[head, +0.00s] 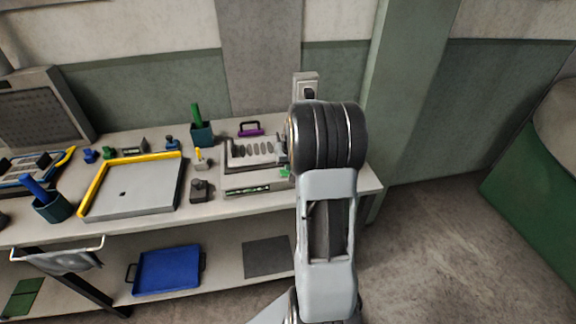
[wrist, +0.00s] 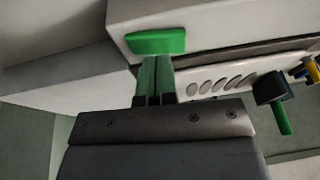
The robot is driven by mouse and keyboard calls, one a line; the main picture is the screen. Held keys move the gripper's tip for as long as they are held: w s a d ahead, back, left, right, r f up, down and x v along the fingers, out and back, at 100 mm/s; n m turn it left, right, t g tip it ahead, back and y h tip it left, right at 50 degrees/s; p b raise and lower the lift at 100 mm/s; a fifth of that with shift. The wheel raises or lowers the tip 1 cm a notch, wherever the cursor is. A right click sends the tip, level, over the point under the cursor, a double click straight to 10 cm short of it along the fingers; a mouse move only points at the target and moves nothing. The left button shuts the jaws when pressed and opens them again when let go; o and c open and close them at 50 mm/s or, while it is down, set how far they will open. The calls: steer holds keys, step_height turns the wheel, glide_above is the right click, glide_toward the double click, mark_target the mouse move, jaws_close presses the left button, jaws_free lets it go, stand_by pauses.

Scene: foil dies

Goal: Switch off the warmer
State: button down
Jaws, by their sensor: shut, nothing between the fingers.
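The grey-white tray-like unit with a row of dark ovals, probably the warmer (head: 229,160), stands at the right end of the bench, partly behind my arm. The ovals also show in the wrist view. There, a bright green bar (wrist: 155,42) sits on a pale block, probably part of the same unit. My gripper (wrist: 157,62) is shut and empty, its green fingertips close below the green bar. I cannot tell whether they touch it. In the head view a small green patch (head: 286,172) shows beside my arm; I cannot tell whether it is the bar or a fingertip.
A teal cup (head: 201,133) with a green handle stands behind and left. A purple-handled item (head: 251,129) lies behind the unit. A grey knobbed block (head: 199,190) and a yellow-edged tray (head: 130,201) are left. A wall box (head: 311,77) is behind my arm.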

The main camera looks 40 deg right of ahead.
steer(key=r, duration=0.1)
steer(key=r+p, duration=0.2)
steer(key=r, duration=0.1)
steer(key=shift+s+d, duration=0.1)
steer(key=shift+d, duration=0.2)
steer(key=b+v, duration=0.2)
steer(key=v, duration=0.7)
steer(key=shift+s, duration=0.2)
steer(key=shift+a, duration=0.1)
steer(key=s+a+n, duration=0.2)
steer(key=s+a, duration=0.5)
steer(key=a, duration=0.5)
steer(key=s+a+n, duration=0.3)
steer(key=s+a, duration=0.4)
steer(key=a, duration=0.5)
steer(key=shift+f+t+y, duration=0.3)
steer(key=shift+f, duration=0.05)
